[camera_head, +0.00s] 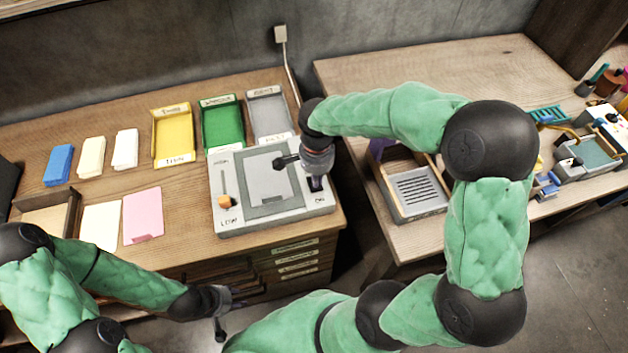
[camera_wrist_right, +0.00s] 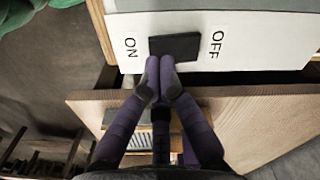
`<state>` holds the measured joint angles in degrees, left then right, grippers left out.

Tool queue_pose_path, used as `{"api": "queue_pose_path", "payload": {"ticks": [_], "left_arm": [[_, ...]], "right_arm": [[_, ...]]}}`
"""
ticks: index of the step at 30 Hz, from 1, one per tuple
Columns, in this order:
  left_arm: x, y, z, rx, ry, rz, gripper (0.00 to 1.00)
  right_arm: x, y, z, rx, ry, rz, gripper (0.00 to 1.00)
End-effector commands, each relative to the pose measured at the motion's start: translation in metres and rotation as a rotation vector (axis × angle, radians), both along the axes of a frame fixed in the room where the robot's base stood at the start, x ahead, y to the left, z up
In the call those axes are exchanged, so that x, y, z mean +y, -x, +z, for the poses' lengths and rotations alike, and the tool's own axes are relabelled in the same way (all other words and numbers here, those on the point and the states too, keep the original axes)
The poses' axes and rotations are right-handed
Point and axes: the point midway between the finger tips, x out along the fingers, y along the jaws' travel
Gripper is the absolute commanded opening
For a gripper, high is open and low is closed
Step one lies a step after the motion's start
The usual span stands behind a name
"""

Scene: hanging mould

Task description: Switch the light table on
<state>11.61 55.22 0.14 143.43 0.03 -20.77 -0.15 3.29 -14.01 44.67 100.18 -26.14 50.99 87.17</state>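The light table (camera_head: 228,196) is a pale box on the left workbench. Its grey panel (camera_head: 268,181) shows no glow. A slider with an orange knob (camera_head: 225,201) is on its left side. A black rocker switch (camera_wrist_right: 173,46) lies between the words ON and OFF in the right wrist view. My right gripper (camera_wrist_right: 161,80) is shut and empty, its purple fingertips together at the switch's edge; I cannot tell whether they touch it. In the head view the right gripper hangs over the table's right side. My left gripper (camera_head: 236,294) is in front of the bench; its fingers are unclear.
Yellow (camera_head: 173,136), green (camera_head: 222,123) and grey (camera_head: 269,116) trays stand behind the light table. Coloured blocks and sheets lie to its left. A gap separates this bench from the right bench (camera_head: 425,75), which holds a slotted tray (camera_head: 420,190) and several tools.

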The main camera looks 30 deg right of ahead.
Motion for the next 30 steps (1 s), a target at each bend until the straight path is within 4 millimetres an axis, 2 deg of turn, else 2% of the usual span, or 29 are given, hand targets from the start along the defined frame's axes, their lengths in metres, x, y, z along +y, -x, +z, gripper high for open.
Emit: {"api": "queue_pose_path", "payload": {"ticks": [30], "left_arm": [[0.0,0.0,-0.01,0.0,0.0,0.0,0.4]], "right_arm": [[0.0,0.0,-0.014,0.0,0.0,0.0,0.0]]}}
